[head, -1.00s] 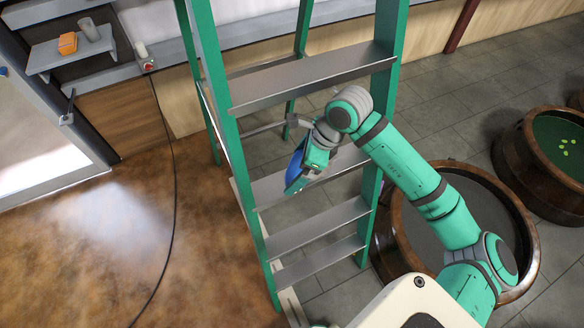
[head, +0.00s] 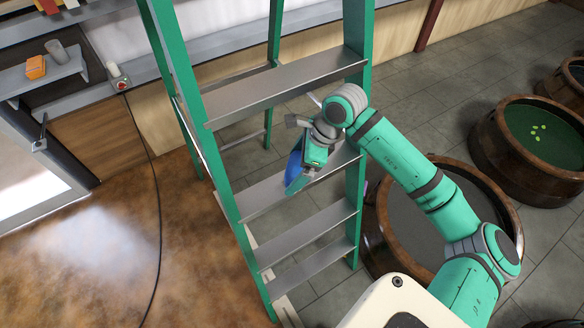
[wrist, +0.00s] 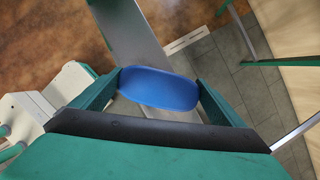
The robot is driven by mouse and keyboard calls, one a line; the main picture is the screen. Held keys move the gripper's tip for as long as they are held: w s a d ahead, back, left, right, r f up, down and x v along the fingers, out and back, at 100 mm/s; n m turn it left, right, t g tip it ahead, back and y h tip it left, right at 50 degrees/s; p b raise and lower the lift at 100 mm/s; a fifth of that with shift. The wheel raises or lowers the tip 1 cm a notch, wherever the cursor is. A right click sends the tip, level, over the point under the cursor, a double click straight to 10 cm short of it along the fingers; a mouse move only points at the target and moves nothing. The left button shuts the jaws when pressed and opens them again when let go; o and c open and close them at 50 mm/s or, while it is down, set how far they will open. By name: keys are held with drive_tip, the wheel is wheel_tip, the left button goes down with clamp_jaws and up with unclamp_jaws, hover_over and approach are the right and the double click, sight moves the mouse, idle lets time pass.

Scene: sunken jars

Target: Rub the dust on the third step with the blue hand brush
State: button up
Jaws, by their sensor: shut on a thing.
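A green ladder (head: 192,125) with grey metal steps stands in the middle of the head view. The third step from the bottom (head: 262,196) lies behind and below my gripper (head: 303,172). My gripper is shut on the blue hand brush (head: 294,168), whose blue body hangs down over this step. I cannot tell if the brush touches the step. In the wrist view the blue brush (wrist: 158,88) sits between the two green fingers, with a grey step (wrist: 128,35) beyond it. I cannot make out any dust; the brush and gripper hide part of the step.
A higher step (head: 285,85) is above my gripper, and lower steps (head: 305,232) are below. A wooden tub (head: 492,210) stands right of the ladder under my arm, with another tub (head: 535,150) behind. A black cable (head: 160,215) runs over the brown floor, which is otherwise clear at left.

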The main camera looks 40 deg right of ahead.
drive_tip(key=shift+s+d, duration=0.2)
drive_tip(key=shift+d, duration=0.55)
drive_tip(key=shift+s+d, duration=0.15)
drive_tip(key=shift+d, duration=0.55)
drive_tip(key=shift+s+d+f, duration=0.1)
drive_tip(key=shift+s+d, duration=0.15)
drive_tip(key=shift+d, duration=0.6)
drive_tip(key=shift+s+d, duration=0.2)
drive_tip(key=shift+d, duration=0.65)
drive_tip(key=shift+s+d, duration=0.2)
drive_tip(key=shift+d, duration=0.55)
drive_tip(key=shift+s+d, duration=0.15)
drive_tip(key=shift+d, duration=0.6)
drive_tip(key=shift+r, duration=0.2)
drive_tip(key=shift+a, duration=0.1)
